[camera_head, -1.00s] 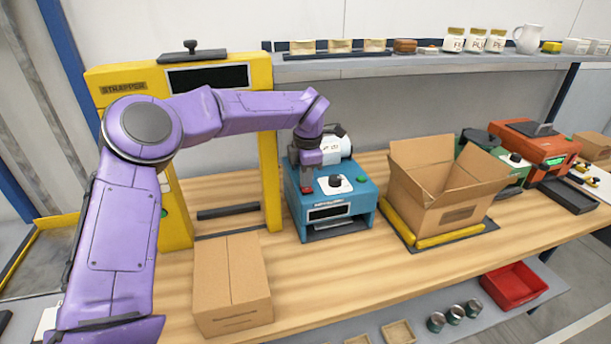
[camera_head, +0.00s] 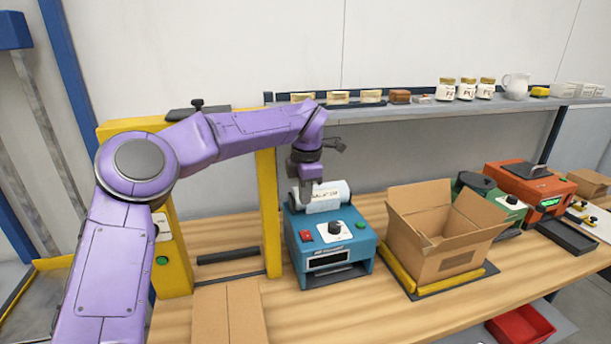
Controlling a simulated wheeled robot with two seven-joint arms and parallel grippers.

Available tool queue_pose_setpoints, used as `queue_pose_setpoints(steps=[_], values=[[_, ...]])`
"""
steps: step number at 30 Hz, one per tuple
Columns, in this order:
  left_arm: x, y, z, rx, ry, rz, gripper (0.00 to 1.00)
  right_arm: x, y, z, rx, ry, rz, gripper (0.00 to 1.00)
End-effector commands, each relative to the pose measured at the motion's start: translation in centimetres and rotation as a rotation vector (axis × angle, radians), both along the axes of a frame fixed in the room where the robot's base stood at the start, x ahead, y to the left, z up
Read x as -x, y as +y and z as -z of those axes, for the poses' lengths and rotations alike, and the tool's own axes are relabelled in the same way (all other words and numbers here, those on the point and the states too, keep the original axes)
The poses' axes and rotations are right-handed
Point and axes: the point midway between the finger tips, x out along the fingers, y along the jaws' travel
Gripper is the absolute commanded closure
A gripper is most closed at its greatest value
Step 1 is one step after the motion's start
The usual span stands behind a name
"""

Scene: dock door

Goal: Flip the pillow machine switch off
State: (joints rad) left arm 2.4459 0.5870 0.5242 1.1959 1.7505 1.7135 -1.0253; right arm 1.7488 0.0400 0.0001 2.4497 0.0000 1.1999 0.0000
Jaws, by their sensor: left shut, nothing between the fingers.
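The pillow machine is a blue box (camera_head: 352,252) on the wooden table, with a white film roll (camera_head: 330,197) at its back. Its top panel has a red switch (camera_head: 306,235) on the left, a black dial (camera_head: 335,227) and a green button (camera_head: 360,224). The red switch is in clear view, but I cannot tell which way it is flipped. My left gripper (camera_head: 307,207) is shut and empty, pointing down above the back left of the machine, apart from the switch and partly in front of the roll. My right gripper is not in view.
The yellow strapper frame (camera_head: 269,215) stands left of the machine, behind my left arm. A closed carton (camera_head: 228,315) lies in front of it. An open carton (camera_head: 440,243) stands to the right. A shelf (camera_head: 430,115) with jars runs along the back.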

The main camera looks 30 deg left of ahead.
Motion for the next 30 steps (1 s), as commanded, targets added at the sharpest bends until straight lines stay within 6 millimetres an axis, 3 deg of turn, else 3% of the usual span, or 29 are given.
queue_pose_setpoints(steps=[6,11,26,30], values=[[-0.4,0.3,-3.8,-0.002,-0.002,0.0,1.0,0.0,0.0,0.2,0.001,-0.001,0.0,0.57],[-0.4,0.4,-4.7,-0.001,-0.001,0.001,1.0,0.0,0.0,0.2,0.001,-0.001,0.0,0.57],[-0.4,0.4,-4.7,-0.001,0.0,0.001,1.0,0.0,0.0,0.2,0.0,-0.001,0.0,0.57],[-1.2,-0.1,-2.3,-0.18,0.019,0.028,1.0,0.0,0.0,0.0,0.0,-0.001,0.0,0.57]])
